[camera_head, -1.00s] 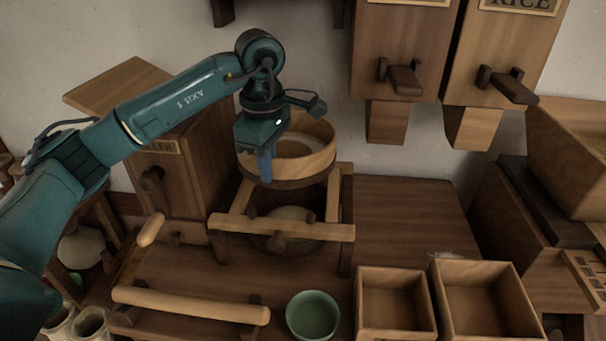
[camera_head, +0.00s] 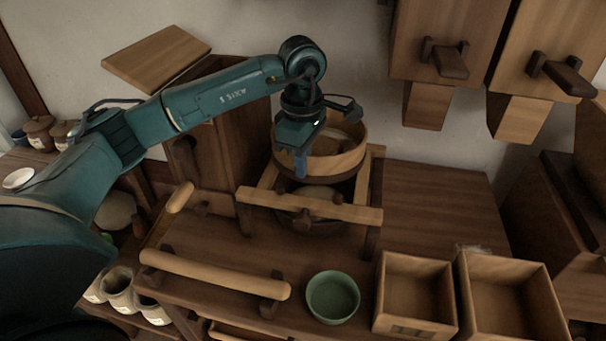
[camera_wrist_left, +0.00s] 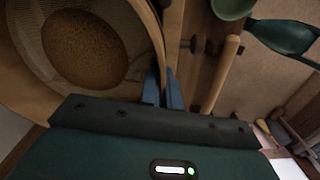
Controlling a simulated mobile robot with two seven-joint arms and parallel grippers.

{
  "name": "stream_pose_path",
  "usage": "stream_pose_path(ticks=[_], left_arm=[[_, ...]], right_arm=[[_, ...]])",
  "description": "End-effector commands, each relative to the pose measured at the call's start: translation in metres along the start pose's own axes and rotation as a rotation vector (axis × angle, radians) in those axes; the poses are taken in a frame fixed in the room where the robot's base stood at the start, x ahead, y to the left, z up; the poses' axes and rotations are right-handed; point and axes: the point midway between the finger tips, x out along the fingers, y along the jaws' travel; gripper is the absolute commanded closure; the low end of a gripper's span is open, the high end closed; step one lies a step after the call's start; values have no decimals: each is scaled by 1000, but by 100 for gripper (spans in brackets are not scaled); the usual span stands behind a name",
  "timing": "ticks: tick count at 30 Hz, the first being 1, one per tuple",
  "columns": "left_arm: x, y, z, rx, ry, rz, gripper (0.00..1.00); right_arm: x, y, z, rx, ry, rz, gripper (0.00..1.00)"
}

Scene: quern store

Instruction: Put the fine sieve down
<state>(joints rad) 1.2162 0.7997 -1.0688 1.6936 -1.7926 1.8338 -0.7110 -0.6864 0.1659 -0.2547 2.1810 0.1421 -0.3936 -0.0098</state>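The fine sieve (camera_head: 345,164) is a round, pale wooden hoop with a dark lower band, in the middle of the head view. It sits level at the wooden rail stand (camera_head: 330,209); I cannot tell whether it bears fully on the rails. In the left wrist view the sieve (camera_wrist_left: 148,22) shows its mesh and a round brown heap of meal (camera_wrist_left: 84,48). My left gripper (camera_head: 300,165) points down at the sieve's near-left rim. Its blue fingers (camera_wrist_left: 163,90) straddle the rim and look closed on it. My right gripper is not in view.
A round vessel (camera_head: 312,222) stands under the sieve, inside the stand. A green bowl (camera_head: 332,298) and two open wooden boxes (camera_head: 416,292) (camera_head: 510,300) stand in front. The bench top (camera_head: 440,205) right of the stand is clear. Wooden chutes (camera_head: 427,105) hang above it.

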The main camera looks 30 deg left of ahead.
Motion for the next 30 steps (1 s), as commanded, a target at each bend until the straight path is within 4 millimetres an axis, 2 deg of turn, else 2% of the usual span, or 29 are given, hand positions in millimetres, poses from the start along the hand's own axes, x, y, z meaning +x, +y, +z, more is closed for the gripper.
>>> stream_pose_path(ticks=[6, 18, 19, 26, 30], left_arm=[[33, -1, 0, 1, 0, -3, 100], [40, 0, 0, 1, 0, 0, 100], [39, 0, 0, 1, 0, -1, 94], [39, 0, 0, 1, 0, -1, 75], [38, 0, 0, 1, 0, -1, 74]], right_arm=[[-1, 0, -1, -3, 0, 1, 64], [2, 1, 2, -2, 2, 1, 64], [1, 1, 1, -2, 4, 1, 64], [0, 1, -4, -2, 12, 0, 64], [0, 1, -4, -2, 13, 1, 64]])
